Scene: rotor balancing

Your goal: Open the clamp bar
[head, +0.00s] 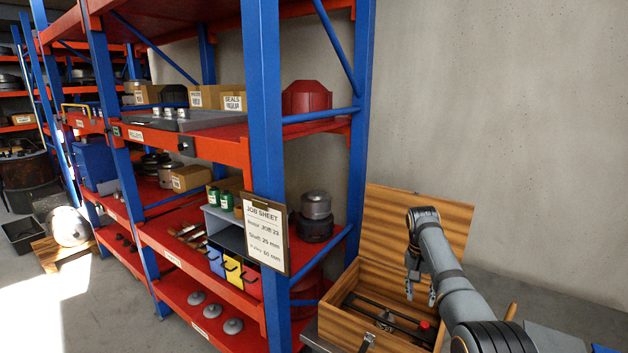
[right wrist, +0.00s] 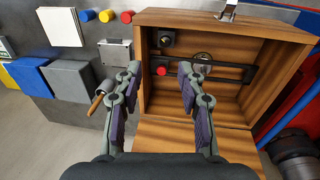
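An open wooden box (head: 363,331) stands at the lower right of the head view, with its lid raised at the back. Inside it lies a dark clamp bar (head: 383,311) with a red knob (head: 424,324) at its right end. In the right wrist view the dark clamp bar (right wrist: 226,75) runs across the box (right wrist: 213,17), with the red knob (right wrist: 162,71) at its left end. My right gripper (right wrist: 159,68) is open and empty, above the box. In that view its fingers stand either side of the red knob, apart from it. My left gripper is not in view.
A blue and red shelf rack (head: 264,80) stands left of the box, with a job sheet (head: 265,233) on its post. In the right wrist view, a wooden-handled tool (right wrist: 99,98) and a grey metal block (right wrist: 115,52) lie beside the box.

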